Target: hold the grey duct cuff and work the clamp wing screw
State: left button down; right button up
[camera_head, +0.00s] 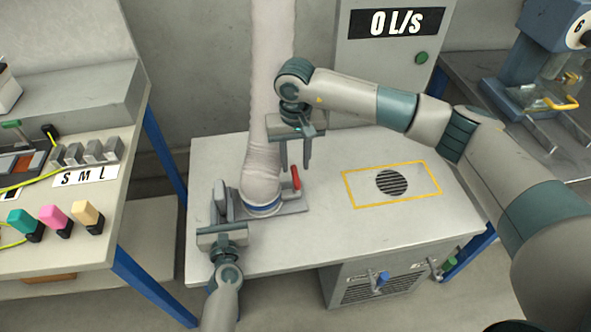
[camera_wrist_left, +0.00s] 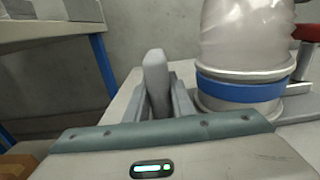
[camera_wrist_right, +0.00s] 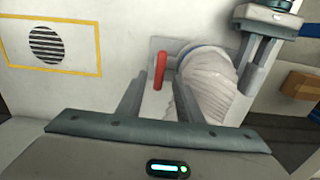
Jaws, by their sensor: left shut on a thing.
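The pale duct (camera_head: 262,170) comes down to a grey cuff (camera_wrist_left: 245,75) with a blue band (camera_head: 263,209) around its foot, on a grey base plate. A grey upright tab (camera_wrist_left: 157,80) stands at the cuff's left side. My left gripper (camera_head: 222,212) is shut on this tab, beside the duct. The red wing screw (camera_head: 296,178) stands upright at the cuff's right; it also shows in the right wrist view (camera_wrist_right: 160,70). My right gripper (camera_head: 295,155) is open above the screw, its fingers apart and not visibly touching it. The clamp's lower parts are partly hidden.
The white table (camera_head: 330,232) is clear right of the duct, except a yellow-framed grille (camera_head: 391,183). A cabinet behind has a "0 L/s" display (camera_head: 404,22). A side bench (camera_head: 60,255) with coloured plugs stands left, a blue machine (camera_head: 552,30) far right.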

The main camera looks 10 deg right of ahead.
aim_at(295, 175)
jog(key=shift+f, duration=2.05)
grip_shut()
